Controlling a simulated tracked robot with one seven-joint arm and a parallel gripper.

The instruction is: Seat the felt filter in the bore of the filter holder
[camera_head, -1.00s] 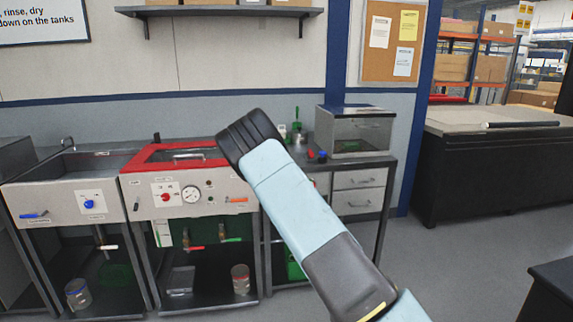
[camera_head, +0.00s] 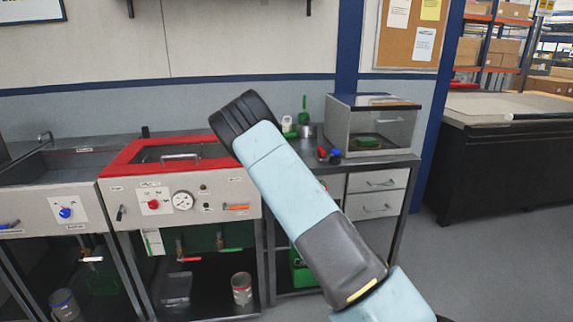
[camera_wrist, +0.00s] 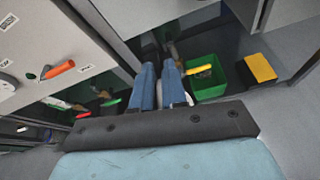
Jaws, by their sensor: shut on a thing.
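My gripper (camera_wrist: 159,70) shows in the wrist view as two blue fingers close together. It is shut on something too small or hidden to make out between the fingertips. In the head view my arm reaches toward the bench and hides the gripper. I cannot make out the felt filter or the filter holder for certain in either view. A small green item (camera_head: 368,142) is inside a clear-walled case (camera_head: 375,122) on the bench at the right; I cannot tell what it is.
A red-rimmed machine (camera_head: 125,157) with a gauge stands left of my arm, beside a sink (camera_head: 70,165). Red and blue small items (camera_head: 334,156) lie by the case. A green bin (camera_wrist: 207,78) stands below my gripper. Open floor (camera_head: 470,260) lies at the right.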

